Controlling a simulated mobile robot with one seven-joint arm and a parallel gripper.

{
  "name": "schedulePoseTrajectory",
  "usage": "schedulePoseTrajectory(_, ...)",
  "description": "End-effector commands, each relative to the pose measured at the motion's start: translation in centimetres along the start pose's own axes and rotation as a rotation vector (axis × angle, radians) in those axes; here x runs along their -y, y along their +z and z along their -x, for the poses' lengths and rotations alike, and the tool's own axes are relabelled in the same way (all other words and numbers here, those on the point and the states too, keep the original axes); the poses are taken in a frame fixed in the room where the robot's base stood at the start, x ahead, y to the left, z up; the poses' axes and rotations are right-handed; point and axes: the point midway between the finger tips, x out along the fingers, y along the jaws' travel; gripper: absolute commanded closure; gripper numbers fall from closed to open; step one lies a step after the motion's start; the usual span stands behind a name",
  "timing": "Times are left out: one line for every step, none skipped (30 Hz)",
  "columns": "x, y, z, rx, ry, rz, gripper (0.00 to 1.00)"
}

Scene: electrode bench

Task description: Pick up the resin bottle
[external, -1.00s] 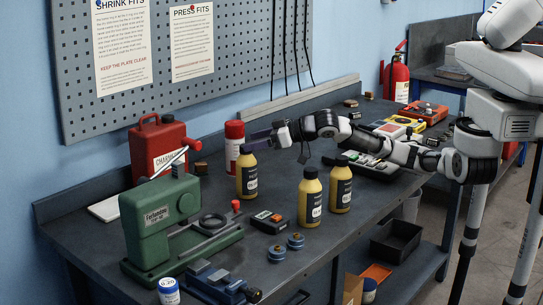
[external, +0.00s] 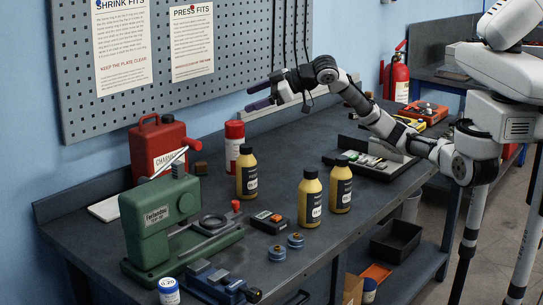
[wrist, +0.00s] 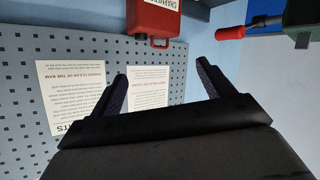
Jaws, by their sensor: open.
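Three yellow bottles with dark caps and dark labels stand upright on the bench: one at the back (external: 247,172), one in front (external: 310,200) and one to its right (external: 341,188). Their label text is too small to read, so I cannot tell which is the resin bottle. My gripper (external: 260,97) is raised well above the bench, above and behind the back bottle, near the pegboard. It is open and empty. In the wrist view my gripper (wrist: 163,72) has its fingers spread with nothing between them, and no bottle shows there.
A red spray can (external: 234,143) stands just behind the back bottle. A red canister (external: 160,146) and a green press (external: 160,215) are to the left. A black and orange device (external: 269,221) and two blue round parts lie before the bottles. The pegboard (wrist: 100,55) fills much of the wrist view.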

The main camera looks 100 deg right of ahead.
Motion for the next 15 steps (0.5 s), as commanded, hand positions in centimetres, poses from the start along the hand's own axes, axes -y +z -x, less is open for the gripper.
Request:
schedulePoseTrajectory(0.5, 0.1, -0.1, 0.029, -0.016, 0.08, 0.2)
schedulePoseTrajectory(0.9, 0.2, -0.1, 0.046, -0.028, 0.133, 0.2)
schedulePoseTrajectory(1.3, 0.4, 0.0, 0.071, -0.047, 0.207, 0.2)
schedulePoseTrajectory(1.7, 0.5, 0.0, 0.089, -0.065, 0.266, 0.2)
schedulePoseTrajectory(2.1, 0.7, 0.0, 0.109, -0.083, 0.329, 0.2)
schedulePoseTrajectory(2.6, 0.8, 0.1, 0.134, -0.111, 0.419, 0.2)
schedulePoseTrajectory(3.1, 1.0, 0.2, 0.153, -0.135, 0.491, 0.2)
schedulePoseTrajectory(3.5, 1.1, 0.3, 0.171, -0.161, 0.564, 0.2)
schedulePoseTrajectory(4.1, 1.3, 0.6, 0.195, -0.201, 0.667, 0.2)
schedulePoseTrajectory(4.5, 1.5, 0.8, 0.212, -0.232, 0.747, 0.2)
schedulePoseTrajectory(5.0, 1.6, 1.0, 0.227, -0.266, 0.825, 0.2)
schedulePoseTrajectory(5.5, 1.9, 1.3, 0.244, -0.312, 0.929, 0.2)
schedulePoseTrajectory(5.9, 2.0, 1.6, 0.254, -0.348, 1.008, 0.2)
schedulePoseTrajectory(6.3, 2.1, 1.9, 0.262, -0.387, 1.085, 0.2)
schedulePoseTrajectory(6.8, 2.3, 2.4, 0.27, -0.441, 1.186, 0.2)
